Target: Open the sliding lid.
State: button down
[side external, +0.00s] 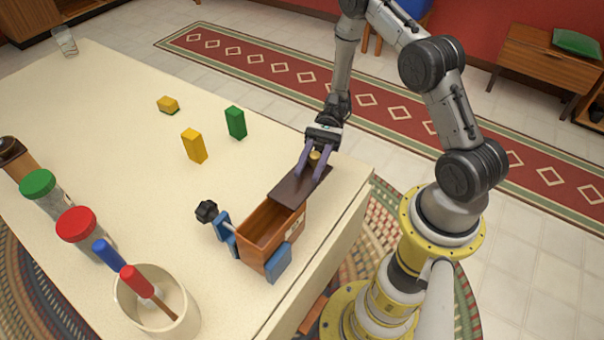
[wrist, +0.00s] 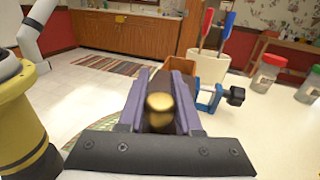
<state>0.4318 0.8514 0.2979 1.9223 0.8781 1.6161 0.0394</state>
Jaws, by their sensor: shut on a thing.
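The wooden box (side external: 257,250) stands near the table's right edge, held by a blue clamp (side external: 225,228) with a black knob. Its dark brown sliding lid (side external: 292,194) is slid partly out toward my gripper, and the near part of the box is uncovered. My gripper (side external: 315,158) is at the lid's far end, its purple fingers shut on the round brass knob (side external: 315,156). In the wrist view the brass knob (wrist: 159,108) sits between the two fingers. The box also shows in the wrist view (wrist: 182,68), partly hidden behind the fingers.
A yellow block (side external: 194,146), a green block (side external: 236,123) and a yellow block with a dark base (side external: 168,104) stand left of the lid. A cream crock (side external: 128,300) with red- and blue-handled tools and several jars line the near left. The table's right edge is close to the box.

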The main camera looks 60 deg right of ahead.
jog(key=c, duration=0.6)
grip_release()
jog(key=v, duration=1.3)
jog(key=shift+w+d, duration=0.15)
jog(key=shift+d, duration=0.2)
